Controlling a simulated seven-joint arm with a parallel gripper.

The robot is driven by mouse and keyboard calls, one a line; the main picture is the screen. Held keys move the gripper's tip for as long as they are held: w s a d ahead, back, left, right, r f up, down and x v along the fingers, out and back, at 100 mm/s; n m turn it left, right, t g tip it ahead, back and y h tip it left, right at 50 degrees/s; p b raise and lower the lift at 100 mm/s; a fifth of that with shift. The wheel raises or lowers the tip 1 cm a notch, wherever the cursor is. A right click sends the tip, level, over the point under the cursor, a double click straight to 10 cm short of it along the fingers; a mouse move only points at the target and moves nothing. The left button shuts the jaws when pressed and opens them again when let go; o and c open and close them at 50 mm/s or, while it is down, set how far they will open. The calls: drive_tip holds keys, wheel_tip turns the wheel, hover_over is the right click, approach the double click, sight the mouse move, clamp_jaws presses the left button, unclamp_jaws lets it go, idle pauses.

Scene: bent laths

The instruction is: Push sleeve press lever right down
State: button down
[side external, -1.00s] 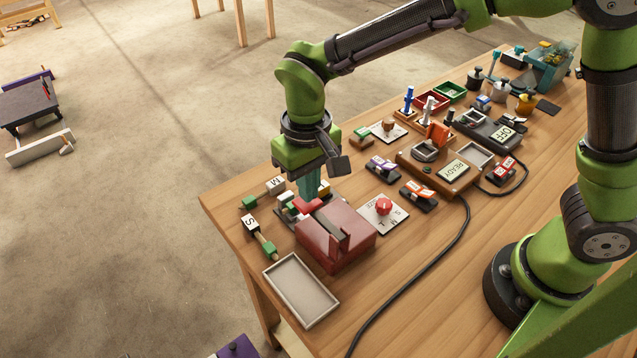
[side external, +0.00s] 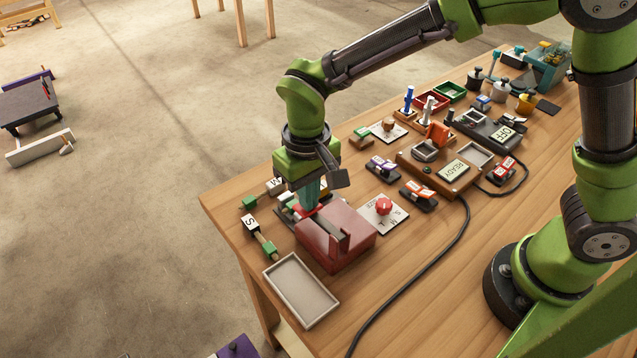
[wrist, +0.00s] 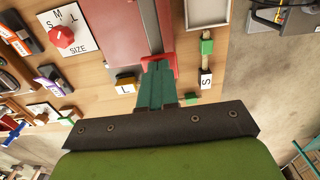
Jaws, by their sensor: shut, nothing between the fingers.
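The sleeve press is a red box (side external: 335,240) near the front left of the table, with a dark lever bar along its top. The lever ends in a red handle (side external: 312,212) at the press's far side. My gripper (side external: 307,202) is shut and empty, its teal fingers pointing down at the red handle. In the wrist view the fingertips (wrist: 158,70) overlap the red handle (wrist: 165,63), seemingly touching it, and the dark lever bar (wrist: 151,25) runs away from it. The fingers partly hide the handle in both views.
A size card with a red knob (side external: 384,206) lies right of the press. A grey tray (side external: 300,290) is in front. Lettered blocks with green ends, such as the S block (side external: 250,222), lie to the left. The READY device (side external: 440,170) and its cable are farther right.

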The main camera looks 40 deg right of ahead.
drive_tip(key=shift+f, duration=1.05)
drive_tip(key=shift+r, duration=0.15)
wheel_tip(320, 180, up, 9)
idle(1.1)
drive_tip(key=shift+f, duration=0.45)
drive_tip(key=s+d+r+m+t+y, duration=0.1)
drive_tip(key=s+d+r+m+t, duration=0.1)
drive_tip(key=d, duration=0.7)
drive_tip(key=s+d+r+m+t+y, duration=0.1)
drive_tip(key=s+d+r+m+t, duration=0.1)
drive_tip(key=s+d+r+t, duration=0.3)
drive_tip(key=s+d+r, duration=0.1)
drive_tip(key=s+d, duration=0.3)
drive_tip(key=d, duration=0.1)
drive_tip(key=shift+d+r, duration=0.15)
